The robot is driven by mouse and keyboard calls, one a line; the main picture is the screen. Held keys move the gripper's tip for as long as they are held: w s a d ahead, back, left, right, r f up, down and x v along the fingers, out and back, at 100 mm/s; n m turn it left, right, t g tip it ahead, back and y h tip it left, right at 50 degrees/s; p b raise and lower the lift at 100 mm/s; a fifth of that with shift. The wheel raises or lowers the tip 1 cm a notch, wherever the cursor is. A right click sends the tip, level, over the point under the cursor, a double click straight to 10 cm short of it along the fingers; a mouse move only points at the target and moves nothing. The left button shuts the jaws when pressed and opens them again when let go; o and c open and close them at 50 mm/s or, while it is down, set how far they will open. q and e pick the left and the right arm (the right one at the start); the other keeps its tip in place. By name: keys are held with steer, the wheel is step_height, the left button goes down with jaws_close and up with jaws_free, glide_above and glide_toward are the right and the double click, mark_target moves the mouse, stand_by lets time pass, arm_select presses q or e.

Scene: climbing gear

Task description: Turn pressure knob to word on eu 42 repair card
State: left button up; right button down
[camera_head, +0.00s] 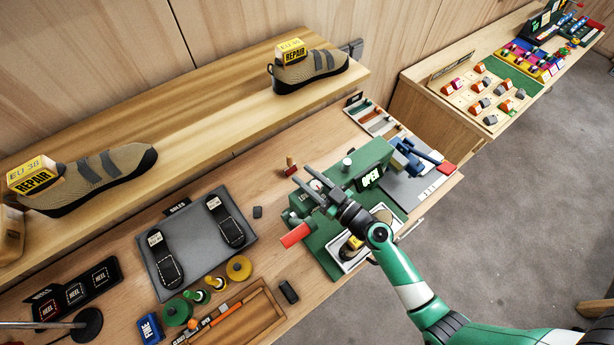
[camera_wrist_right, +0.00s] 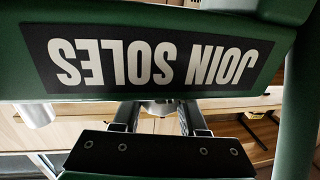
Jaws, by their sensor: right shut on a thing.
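A yellow card reading REPAIR (camera_head: 293,52) sits on the beige shoe (camera_head: 308,70) on the upper shelf; its size number is too small to read surely. Another REPAIR card (camera_head: 35,176), marked EU 38, sits on the left shoe. The green press (camera_head: 328,232) stands on the bench with a red handle. My right gripper (camera_head: 302,177) reaches over the press, its two fingers apart around a thing that is mostly hidden, seemingly the pressure knob. In the right wrist view a pale rounded part (camera_wrist_right: 158,108) shows between the fingers. The left gripper is out of view.
The press's JOIN SOLES beam (camera_wrist_right: 160,62) crosses close to the right wrist camera. An OPEN sign (camera_head: 371,177) and blue clamp (camera_head: 404,158) stand right of the gripper. A grey mat (camera_head: 170,225) with two soles, spools and a wooden tray (camera_head: 262,318) lie left.

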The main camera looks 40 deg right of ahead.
steer(key=shift+m+h, duration=0.3)
steer(key=shift+h, duration=0.2)
steer(key=shift+d+m+h+p, duration=0.15)
steer(key=shift+m+h+p, duration=0.35)
steer(key=shift+h+p, duration=0.25)
steer(key=m+h+p, duration=0.1)
steer(key=h+p, duration=0.1)
steer(key=p, duration=0.1)
steer(key=m+g+h+p, duration=0.1)
steer(key=h, duration=0.1)
steer(key=shift+s+d+r+m+p, duration=0.1)
steer(key=shift+d+r+m+p, duration=0.2)
steer(key=shift+p, duration=0.1)
steer(key=shift+s+d+f+m+g+h+p, duration=0.15)
steer(key=shift+m+g+h+p, duration=0.25)
steer(key=shift+h, duration=0.3)
steer(key=shift+w+d+f+m+g+h+p, duration=0.1)
steer(key=shift+d+f+m+g+h+p, duration=0.1)
steer(key=shift+m+h+p, duration=0.4)
steer(key=shift+s, duration=0.1)
steer(key=shift+c, duration=2.3)
jaws_free()
steer(key=p+v, duration=0.1)
steer(key=v, duration=1)
steer(key=shift+s+a+p, duration=0.2)
steer(key=shift+s+p, duration=0.05)
steer(key=shift+p, duration=0.1)
